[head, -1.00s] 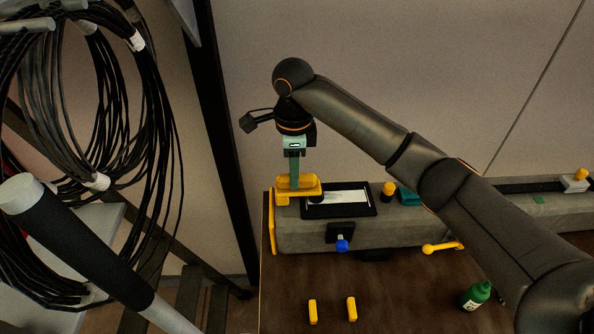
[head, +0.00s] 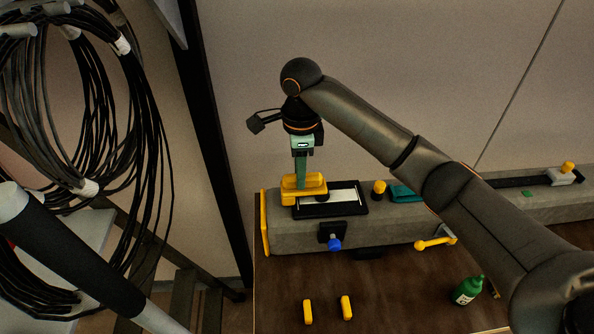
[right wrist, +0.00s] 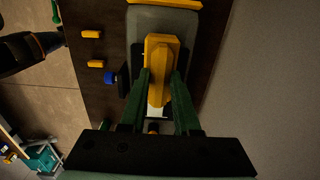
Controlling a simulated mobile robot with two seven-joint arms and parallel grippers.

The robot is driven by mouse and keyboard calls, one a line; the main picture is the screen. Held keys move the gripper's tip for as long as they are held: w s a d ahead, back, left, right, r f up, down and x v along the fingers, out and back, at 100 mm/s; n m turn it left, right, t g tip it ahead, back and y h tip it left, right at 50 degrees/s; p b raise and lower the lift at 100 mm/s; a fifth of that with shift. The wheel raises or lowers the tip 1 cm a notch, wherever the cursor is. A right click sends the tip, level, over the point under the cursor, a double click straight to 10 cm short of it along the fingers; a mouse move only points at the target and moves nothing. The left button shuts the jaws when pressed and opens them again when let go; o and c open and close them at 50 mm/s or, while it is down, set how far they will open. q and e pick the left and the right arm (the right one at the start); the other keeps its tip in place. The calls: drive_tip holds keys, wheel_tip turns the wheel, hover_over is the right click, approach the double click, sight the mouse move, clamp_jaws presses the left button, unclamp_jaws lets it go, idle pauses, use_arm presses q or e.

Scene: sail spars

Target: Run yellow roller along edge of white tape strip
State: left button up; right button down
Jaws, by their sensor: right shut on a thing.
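The white tape strip (head: 345,196) lies in a black frame (head: 350,212) on top of a long grey block. My right gripper (head: 302,174) has green fingers and is shut on the yellow roller (head: 304,190). The roller is at the strip's left end, its dark wheel low on its right side. It looks down at the strip; whether it touches cannot be told. In the right wrist view the roller (right wrist: 160,62) sits between the green fingers, with a bit of white strip (right wrist: 155,112) behind it. My left gripper is not in view.
The grey block (head: 290,232) runs along the brown table's back, with a blue-knobbed clamp (head: 334,244) on its front. Coiled black cables (head: 90,120) hang at left.

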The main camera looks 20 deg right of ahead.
sight(314, 174)
drive_tip(key=shift+d+f, duration=0.1)
drive_tip(key=shift+s+d, duration=0.25)
drive_tip(key=shift+d, duration=0.55)
drive_tip(key=shift+s+d, duration=0.25)
drive_tip(key=shift+d, duration=0.55)
drive_tip(key=shift+d, duration=0.1)
drive_tip(key=shift+s+d, duration=0.2)
drive_tip(key=shift+d, duration=0.6)
drive_tip(key=shift+s+d, duration=0.2)
drive_tip(key=shift+d, duration=0.55)
drive_tip(key=shift+w+a, duration=0.25)
drive_tip(key=shift+a, duration=0.65)
drive_tip(key=shift+w+a, duration=0.2)
drive_tip(key=shift+a, duration=0.65)
drive_tip(key=shift+a, duration=0.15)
drive_tip(key=shift+w+a, duration=0.25)
drive_tip(key=shift+a, duration=0.5)
drive_tip(key=shift+w+a, duration=0.2)
drive_tip(key=shift+a, duration=0.55)
